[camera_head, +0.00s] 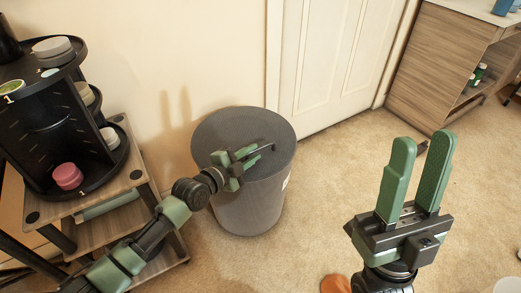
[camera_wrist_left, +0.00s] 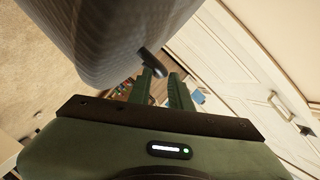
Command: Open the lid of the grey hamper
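The grey hamper (camera_head: 246,209) stands on the carpet at the centre of the head view, its round lid (camera_head: 220,126) down on top. Its grey woven side (camera_wrist_left: 110,40) fills the upper left of the left wrist view. A small dark handle (camera_wrist_left: 152,63) sticks out from it, at the fingertips. My left gripper (camera_head: 257,151) is over the lid in the head view, its green fingers apart, beside the dark handle. I cannot tell whether they touch it. My right gripper (camera_head: 424,140) is raised at the right, fingers apart and empty, away from the hamper.
A black tiered organiser (camera_head: 45,130) with jars stands on a wooden shelf unit (camera_head: 95,232) at the left, close to my left arm. A white door (camera_head: 335,60) is behind the hamper. A wooden desk (camera_head: 445,60) is at the back right. Carpet is open between.

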